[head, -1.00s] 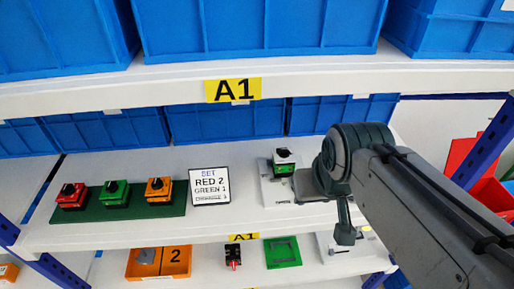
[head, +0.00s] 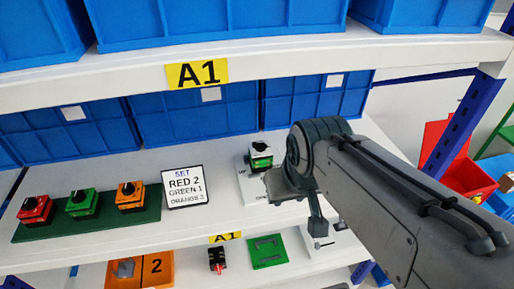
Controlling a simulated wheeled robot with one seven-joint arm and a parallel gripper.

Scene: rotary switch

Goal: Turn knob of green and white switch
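The green and white switch (head: 261,157) stands on a white plate (head: 245,185) on the middle shelf, with a dark knob on its white top. My gripper (head: 306,205) is at the end of the grey arm, just right of the switch and nearer the camera. It appears apart from the switch, though the gap in depth is hard to judge. The finger opening is not clear from this angle. Part of the white plate is hidden behind my gripper.
A green board (head: 60,226) with red, green and orange switches lies at the left. A sign (head: 185,187) stands between it and the white plate. Blue bins (head: 185,120) line the back. The upper shelf edge (head: 290,55) runs above. Small parts lie on the lower shelf.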

